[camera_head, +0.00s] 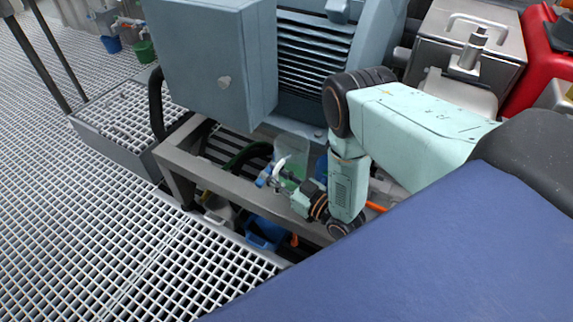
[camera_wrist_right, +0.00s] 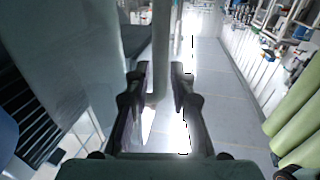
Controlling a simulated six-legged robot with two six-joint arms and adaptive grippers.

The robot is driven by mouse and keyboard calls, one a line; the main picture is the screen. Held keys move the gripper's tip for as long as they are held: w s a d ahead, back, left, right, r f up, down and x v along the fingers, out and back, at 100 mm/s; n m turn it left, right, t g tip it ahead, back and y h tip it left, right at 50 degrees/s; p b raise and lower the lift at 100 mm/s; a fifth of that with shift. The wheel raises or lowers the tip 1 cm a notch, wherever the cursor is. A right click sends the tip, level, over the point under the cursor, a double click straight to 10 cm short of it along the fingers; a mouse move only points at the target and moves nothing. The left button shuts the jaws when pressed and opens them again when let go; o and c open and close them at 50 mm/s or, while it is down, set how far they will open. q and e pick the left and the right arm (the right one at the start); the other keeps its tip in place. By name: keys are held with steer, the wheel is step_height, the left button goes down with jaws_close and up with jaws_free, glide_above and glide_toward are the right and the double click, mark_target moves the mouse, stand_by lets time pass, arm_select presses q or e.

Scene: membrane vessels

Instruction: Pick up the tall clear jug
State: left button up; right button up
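The tall clear jug (camera_head: 294,148) shows upright in the head view, over the grey frame in front of the machine. It looks see-through, with a green tint low down and a pale curved handle on its left side. My right gripper (camera_head: 274,180) is at that handle. In the right wrist view the two dark fingers (camera_wrist_right: 160,85) stand close together, one on each side of a pale upright bar, which looks like the jug's handle (camera_wrist_right: 161,45). My left gripper is out of view.
A grey frame (camera_head: 225,183) runs below the jug, with a blue container (camera_head: 265,232) under it. A blue-grey cabinet (camera_head: 205,60) stands close behind on the left. White floor grating (camera_head: 90,210) lies open at the left.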

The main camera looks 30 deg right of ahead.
steer(key=shift+s+r, duration=0.2)
steer(key=shift+r, duration=0.05)
steer(key=shift+c, duration=0.5)
steer(key=shift+w+f, duration=0.1)
steer(key=shift+f, duration=0.05)
steer(key=c, duration=0.3)
jaws_close()
